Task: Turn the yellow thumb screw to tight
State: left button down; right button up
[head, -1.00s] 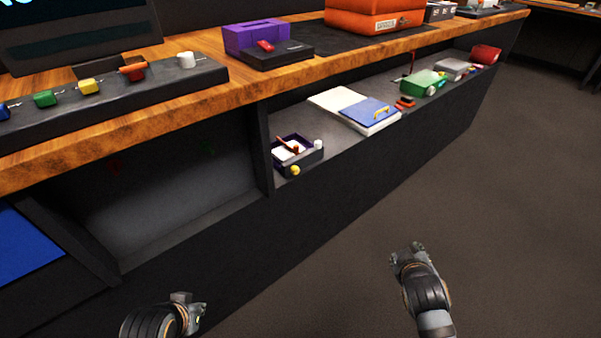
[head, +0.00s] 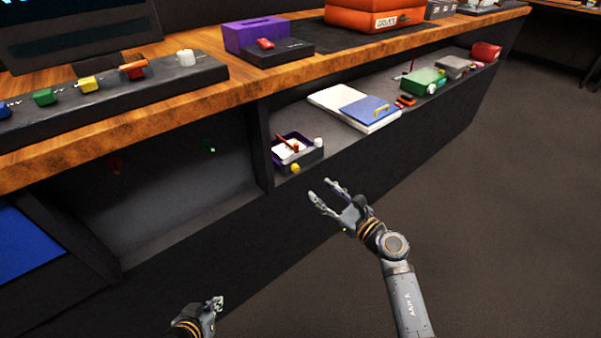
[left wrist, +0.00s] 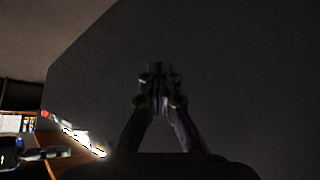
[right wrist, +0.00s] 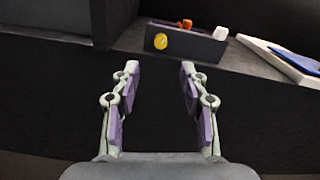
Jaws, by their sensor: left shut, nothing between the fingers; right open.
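The yellow thumb screw (head: 295,168) sits on the front face of a small dark box (head: 312,161) on the lower shelf. It also shows in the right wrist view (right wrist: 160,41), beyond and above the fingertips. My right gripper (head: 322,190) is open and empty, in front of the shelf edge, below and right of the screw and apart from it. Its two fingers also show in the right wrist view (right wrist: 156,82). My left gripper (head: 217,303) is shut and empty, low in front of the dark cabinet. Its closed fingers show in the left wrist view (left wrist: 158,90).
The box has a red lever (head: 288,145) and a white knob (head: 318,142) on top. A white and blue binder (head: 350,107) lies to its right on the shelf. A divider (head: 262,150) stands left of it. The wooden worktop (head: 200,98) overhangs above. The floor in front is clear.

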aim_at(297, 170)
pick_arm(q)
jog(key=w+r+t, duration=0.3)
jog(key=r, duration=0.2)
jog(key=w+r+t+b, duration=0.1)
jog(key=w+r+t, duration=0.2)
jog(key=r, duration=0.3)
jog(key=w+a+r+t+b, duration=0.1)
jog(key=w+r+t, duration=0.2)
jog(key=r, duration=0.3)
jog(key=shift+w+r, duration=0.15)
jog(key=shift+w, duration=0.55)
pick_arm(e)
jog(key=x, duration=1)
jog(key=shift+w+a, duration=0.1)
jog(key=shift+w, duration=0.05)
pick_arm(q)
jog(key=shift+w+r+t, duration=0.1)
jog(key=shift+r+t, duration=0.2)
jog(key=shift+r, duration=0.25)
pick_arm(e)
jog(key=shift+c, duration=0.2)
grip_shut()
